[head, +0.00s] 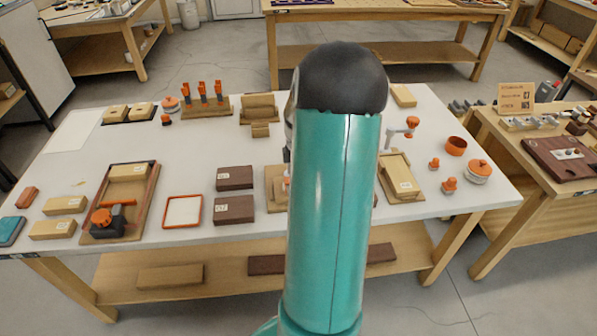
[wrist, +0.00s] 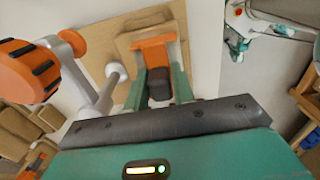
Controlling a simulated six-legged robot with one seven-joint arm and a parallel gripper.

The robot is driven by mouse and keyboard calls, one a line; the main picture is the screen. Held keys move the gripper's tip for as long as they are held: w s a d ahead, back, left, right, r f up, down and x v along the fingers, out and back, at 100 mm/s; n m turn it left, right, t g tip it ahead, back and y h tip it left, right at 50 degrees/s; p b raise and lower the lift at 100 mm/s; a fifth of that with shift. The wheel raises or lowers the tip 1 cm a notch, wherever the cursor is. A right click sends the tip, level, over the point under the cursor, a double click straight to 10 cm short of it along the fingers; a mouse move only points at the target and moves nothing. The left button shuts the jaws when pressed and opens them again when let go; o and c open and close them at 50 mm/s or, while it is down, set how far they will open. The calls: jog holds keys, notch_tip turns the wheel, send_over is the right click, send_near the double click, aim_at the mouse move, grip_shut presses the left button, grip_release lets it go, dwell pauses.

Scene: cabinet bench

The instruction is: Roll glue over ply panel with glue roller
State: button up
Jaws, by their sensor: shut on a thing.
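My gripper (wrist: 157,66) shows in the wrist view with its two teal fingers shut on a tool with a dark handle (wrist: 159,86) and an orange crosspiece (wrist: 152,42), which I take for the glue roller. Beyond the orange part lies a tan panel (wrist: 126,42) on a larger tan board, likely the ply panel. Whether the roller touches it I cannot tell. In the head view my arm hides the gripper and the roller.
A large orange and dark knob (wrist: 28,71) on a white bracket stands close left in the wrist view. In the head view, dark blocks (head: 234,210), an orange-rimmed white tray (head: 168,224) and a wooden tray (head: 151,202) lie left. Orange-lidded pots (head: 479,171) stand right.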

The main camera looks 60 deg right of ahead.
jog(key=shift+f, duration=0.1)
jog(key=shift+w+d, duration=0.6)
jog(key=shift+d, duration=0.35)
jog(key=shift+s+a, duration=0.1)
jog(key=shift+a, duration=0.05)
jog(key=shift+s+a+r, duration=0.2)
jog(key=shift+s+a, duration=0.4)
jog(key=shift+a, duration=0.15)
jog(key=shift+w+d, duration=0.85)
